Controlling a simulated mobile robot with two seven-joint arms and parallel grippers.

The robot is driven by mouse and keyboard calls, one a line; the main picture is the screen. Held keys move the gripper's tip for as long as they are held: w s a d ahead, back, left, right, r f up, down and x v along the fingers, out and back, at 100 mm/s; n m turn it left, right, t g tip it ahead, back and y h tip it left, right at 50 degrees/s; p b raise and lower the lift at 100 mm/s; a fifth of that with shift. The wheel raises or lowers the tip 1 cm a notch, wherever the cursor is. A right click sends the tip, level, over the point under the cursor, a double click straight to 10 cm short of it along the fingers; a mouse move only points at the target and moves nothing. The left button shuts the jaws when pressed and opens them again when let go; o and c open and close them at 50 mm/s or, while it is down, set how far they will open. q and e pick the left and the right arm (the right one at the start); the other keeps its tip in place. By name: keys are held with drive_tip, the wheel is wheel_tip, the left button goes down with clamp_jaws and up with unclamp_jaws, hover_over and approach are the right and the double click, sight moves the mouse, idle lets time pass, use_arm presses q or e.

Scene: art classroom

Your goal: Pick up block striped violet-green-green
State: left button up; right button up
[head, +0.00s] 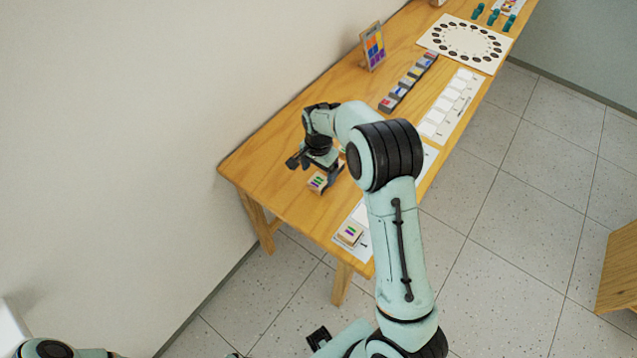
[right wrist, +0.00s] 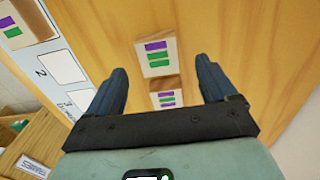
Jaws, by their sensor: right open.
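The block striped violet-green-green (right wrist: 156,58) lies on the wooden table, its stripes facing up. In the head view it shows as a small striped block (head: 318,181) just below my right gripper (head: 315,165). In the right wrist view my right gripper (right wrist: 161,68) is open, with one finger on each side of the view and the block between and slightly beyond the fingertips. It holds nothing. A second striped block (right wrist: 166,93), violet and green, lies close behind it, nearer the palm; my gripper covers that spot in the head view.
Another striped block (head: 350,234) sits on a white card strip with numbered slots (right wrist: 63,67) along the table's front edge. A picture stand (head: 373,47), a row of coloured blocks (head: 408,80) and a dotted board (head: 465,43) stand farther along. The table's near-left corner is clear.

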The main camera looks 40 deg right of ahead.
sight(318, 181)
wheel_tip(318, 181, down, 4)
drive_tip(key=shift+s+a+f, duration=0.1)
drive_tip(key=shift+f, duration=0.15)
drive_tip(key=c, duration=1.1)
